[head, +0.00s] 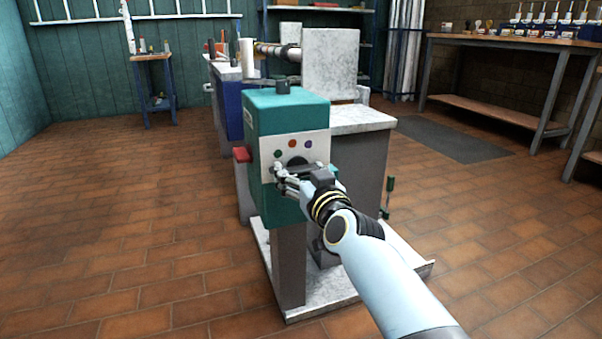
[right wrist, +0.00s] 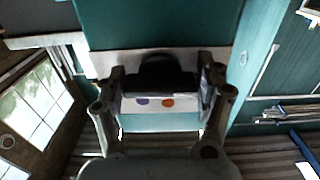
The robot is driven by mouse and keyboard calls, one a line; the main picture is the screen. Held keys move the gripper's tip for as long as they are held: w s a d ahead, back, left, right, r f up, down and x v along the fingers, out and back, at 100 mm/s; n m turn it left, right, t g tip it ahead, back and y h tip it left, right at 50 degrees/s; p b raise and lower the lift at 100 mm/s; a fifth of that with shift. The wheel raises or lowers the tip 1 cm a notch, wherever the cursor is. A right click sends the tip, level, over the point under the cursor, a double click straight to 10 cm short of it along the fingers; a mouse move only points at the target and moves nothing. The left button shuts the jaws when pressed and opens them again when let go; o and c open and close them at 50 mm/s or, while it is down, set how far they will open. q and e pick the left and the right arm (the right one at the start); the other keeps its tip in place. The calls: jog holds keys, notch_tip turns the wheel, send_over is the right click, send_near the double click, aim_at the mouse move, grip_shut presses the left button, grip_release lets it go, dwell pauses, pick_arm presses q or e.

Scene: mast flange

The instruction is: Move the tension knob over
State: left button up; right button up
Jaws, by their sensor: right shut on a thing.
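The tension knob (head: 296,161) is a dark round knob on the white front panel (head: 315,147) of a teal machine head (head: 275,112). In the head view my right gripper (head: 282,175) is at the panel and covers the knob's lower part. In the right wrist view the knob (right wrist: 166,72) sits between the two fingers of my right gripper (right wrist: 163,80), which is shut on it. Coloured dots (right wrist: 167,102) on the panel show beside the knob. The knob's pointer or mark cannot be made out. My left gripper is not in view.
A red block (head: 242,154) sticks out of the machine's left side. A grey cabinet (head: 360,165) with a pale top stands behind, on a pale base plate (head: 325,300). A workbench (head: 510,42) stands at the back right. The tiled floor at left is clear.

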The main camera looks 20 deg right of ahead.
jog(key=shift+c, duration=1.2)
jog(key=shift+m, duration=0.3)
jog(key=m, duration=0.3)
jog(key=shift+m, duration=0.3)
jog(key=shift+a+m, duration=0.1)
jog(key=shift+m, duration=1.4)
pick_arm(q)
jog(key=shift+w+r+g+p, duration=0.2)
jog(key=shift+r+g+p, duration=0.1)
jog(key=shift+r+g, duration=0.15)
pick_arm(e)
jog(key=shift+m, duration=0.3)
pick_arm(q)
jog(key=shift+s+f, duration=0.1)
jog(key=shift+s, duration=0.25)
